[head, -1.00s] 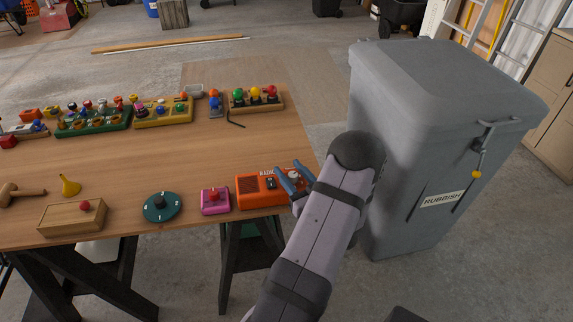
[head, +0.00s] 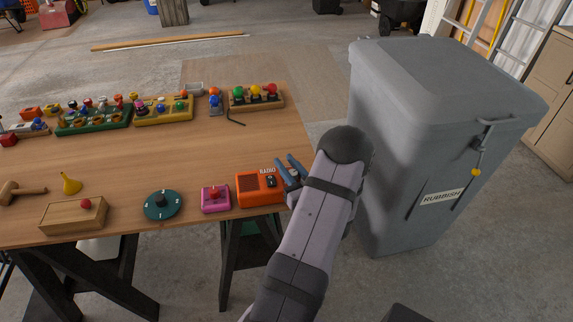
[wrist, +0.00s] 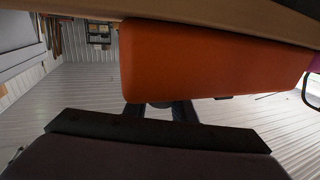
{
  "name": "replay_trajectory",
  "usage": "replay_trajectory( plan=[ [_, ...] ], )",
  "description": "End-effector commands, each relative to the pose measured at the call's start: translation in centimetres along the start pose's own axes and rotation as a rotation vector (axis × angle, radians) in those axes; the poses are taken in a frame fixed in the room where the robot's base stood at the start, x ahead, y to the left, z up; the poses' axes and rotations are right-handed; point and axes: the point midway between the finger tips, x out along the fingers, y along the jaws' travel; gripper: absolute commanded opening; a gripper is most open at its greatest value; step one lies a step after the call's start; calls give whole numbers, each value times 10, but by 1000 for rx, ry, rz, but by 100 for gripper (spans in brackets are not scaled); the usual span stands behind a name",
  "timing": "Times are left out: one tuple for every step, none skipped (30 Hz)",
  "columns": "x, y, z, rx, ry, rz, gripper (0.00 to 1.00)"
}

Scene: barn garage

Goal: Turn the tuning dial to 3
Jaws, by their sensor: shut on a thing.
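The orange radio (head: 260,188) stands at the right front corner of the workbench, with a "RADIO" label and a small dark panel on its top. It also shows in the wrist view (wrist: 215,62) as a large orange body. My gripper (head: 291,172) is at the radio's right end, its blue fingers on either side of the pale tuning dial (head: 294,174) and shut on it. In the wrist view my gripper (wrist: 158,113) reaches the radio's edge, with a dark round part between the fingers. The dial's number and pointer cannot be read.
A pink box (head: 215,199) with a red knob and a teal disc (head: 163,205) with white marks stand left of the radio. A wooden box (head: 73,215) is farther left. A grey rubbish bin (head: 430,140) stands close on the right of my arm. The middle of the workbench (head: 190,155) is clear.

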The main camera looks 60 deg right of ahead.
Motion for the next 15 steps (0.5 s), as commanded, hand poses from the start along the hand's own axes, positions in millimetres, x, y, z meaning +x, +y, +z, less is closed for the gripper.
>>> replay_trajectory(
  plan=[
    [0,-1,0,3,3,18,1],
    [1,0,0,3,4,31,1],
    [1,0,0,4,4,53,1],
    [1,1,0,4,5,72,1],
    [1,1,0,3,6,91,1],
    [1,2,0,3,6,117,1],
    [1,3,0,3,8,137,1],
    [1,4,0,4,8,155,1],
    [1,4,0,3,10,180,1],
    [1,6,0,2,10,199,1],
    [0,6,0,2,11,217,1],
    [0,7,0,1,12,241,1],
    [0,8,0,1,12,259,1],
    [0,8,0,2,13,275,1],
    [0,9,0,2,14,297,1]
  ],
)
